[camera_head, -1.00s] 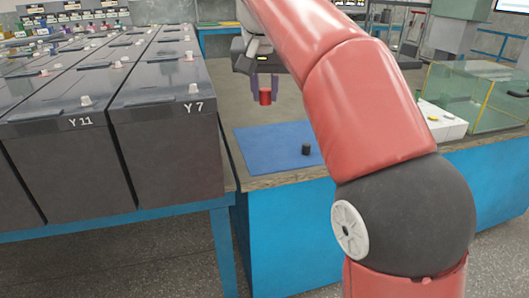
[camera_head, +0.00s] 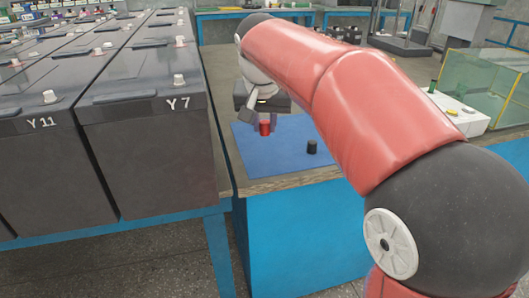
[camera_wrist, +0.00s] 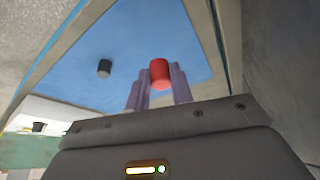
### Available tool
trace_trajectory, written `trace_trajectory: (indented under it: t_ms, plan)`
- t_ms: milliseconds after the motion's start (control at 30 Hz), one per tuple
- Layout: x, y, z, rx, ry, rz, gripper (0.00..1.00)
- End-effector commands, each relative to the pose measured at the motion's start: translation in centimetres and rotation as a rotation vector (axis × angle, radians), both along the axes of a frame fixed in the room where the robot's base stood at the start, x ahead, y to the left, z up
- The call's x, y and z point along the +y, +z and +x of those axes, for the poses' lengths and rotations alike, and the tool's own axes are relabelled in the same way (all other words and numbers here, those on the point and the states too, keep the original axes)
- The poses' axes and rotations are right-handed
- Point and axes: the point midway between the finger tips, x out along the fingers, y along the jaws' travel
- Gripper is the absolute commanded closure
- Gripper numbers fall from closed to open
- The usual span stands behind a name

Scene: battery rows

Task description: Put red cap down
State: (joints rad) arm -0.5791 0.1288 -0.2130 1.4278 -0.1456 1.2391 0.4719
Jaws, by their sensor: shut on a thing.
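The red cap (camera_head: 265,128) is held between the fingers of my gripper (camera_head: 264,122), low over the blue mat (camera_head: 280,160). Whether the cap touches the mat I cannot tell. In the wrist view the red cap (camera_wrist: 160,73) sits between the purple fingertips of my gripper (camera_wrist: 159,82), with the blue mat (camera_wrist: 135,50) behind it. A black cap (camera_head: 311,147) stands on the mat to the right of the red cap. It also shows in the wrist view (camera_wrist: 104,68), apart from my fingers.
Large dark batteries marked Y 7 (camera_head: 150,150) and Y 11 (camera_head: 40,165) stand on the left. A glass case (camera_head: 478,85) and a white panel with small items (camera_head: 458,112) are at the right. The mat's near left part is clear.

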Motion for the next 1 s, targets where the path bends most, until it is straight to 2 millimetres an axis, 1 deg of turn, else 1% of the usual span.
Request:
trace_trajectory:
  t_ms: [33,100,333,533,600,800,933,967,1000]
  plan:
    - [0.0,-1.2,-0.1,0.002,0.001,-0.001,0.98]
    - [0.0,-2.2,0.0,0.001,0.001,-0.001,0.98]
    - [0.0,-3.8,0.0,0.0,0.001,-0.001,0.98]
    - [0.0,-6.7,0.0,0.002,0.001,-0.001,0.98]
    - [0.0,-7.0,0.0,0.0,0.0,0.0,0.98]
    - [0.0,-6.9,0.0,-0.001,0.0,0.0,0.98]
    - [0.0,-7.4,0.0,-0.001,0.0,0.0,0.98]
    - [0.0,-7.3,0.0,-0.001,0.0,0.0,0.75]
    - [0.0,-7.2,0.0,-0.001,0.0,0.0,0.69]
